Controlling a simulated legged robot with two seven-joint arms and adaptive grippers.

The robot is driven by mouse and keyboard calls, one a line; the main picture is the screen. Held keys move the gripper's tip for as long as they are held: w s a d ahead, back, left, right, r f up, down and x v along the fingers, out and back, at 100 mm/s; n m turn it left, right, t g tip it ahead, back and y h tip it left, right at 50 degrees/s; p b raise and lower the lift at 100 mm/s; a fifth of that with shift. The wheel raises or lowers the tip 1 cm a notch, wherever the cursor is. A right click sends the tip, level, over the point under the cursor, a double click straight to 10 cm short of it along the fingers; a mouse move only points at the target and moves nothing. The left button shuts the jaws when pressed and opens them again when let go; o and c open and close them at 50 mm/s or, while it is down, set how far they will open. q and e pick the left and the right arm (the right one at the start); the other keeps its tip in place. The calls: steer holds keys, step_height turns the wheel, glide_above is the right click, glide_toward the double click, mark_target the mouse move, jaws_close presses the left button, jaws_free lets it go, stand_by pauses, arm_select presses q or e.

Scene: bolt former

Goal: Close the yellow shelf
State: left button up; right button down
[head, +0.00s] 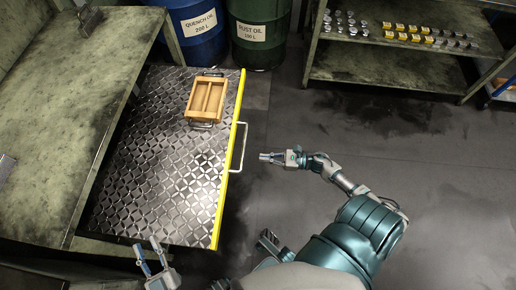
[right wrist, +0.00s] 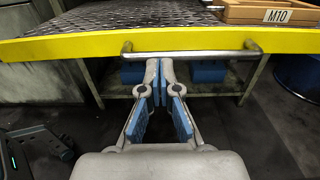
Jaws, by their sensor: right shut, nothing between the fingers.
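The yellow shelf is a pulled-out metal tray with a diamond-pattern surface (head: 160,160) and a yellow front edge (head: 229,170). Its metal bar handle (head: 240,147) sticks out from that edge. The handle also crosses the right wrist view (right wrist: 195,54). My right gripper (head: 264,157) is shut and empty, just to the right of the handle. In the right wrist view its fingertips (right wrist: 160,68) point toward the handle bar and look close to it; I cannot tell whether they touch. My left gripper (head: 149,248) is open and empty near the shelf's front-left corner.
A wooden box (head: 206,98) labelled M10 rests on the shelf near its far end. A green workbench (head: 65,110) stands left. Blue (head: 197,35) and green (head: 262,40) drums stand behind. A rack (head: 390,62) with small parts is at back right.

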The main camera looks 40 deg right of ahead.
mark_target(231, 155)
steer(key=x, duration=0.9)
steer(key=shift+w+a+f+b, duration=0.1)
steer(key=shift+w+a+b, duration=0.05)
steer(key=shift+w+b, duration=0.2)
steer(key=shift+w+a, duration=0.25)
steer(key=shift+w, duration=0.1)
arm_select(q)
steer(key=shift+s+d+r+t, duration=0.1)
steer(key=shift+d+r+t, duration=0.05)
steer(key=shift+r+t, duration=0.7)
arm_select(e)
steer(key=shift+w+a, duration=0.1)
steer(key=shift+a, duration=0.05)
arm_select(q)
steer(key=shift+f, duration=0.1)
arm_select(e)
steer(key=shift+a, duration=0.1)
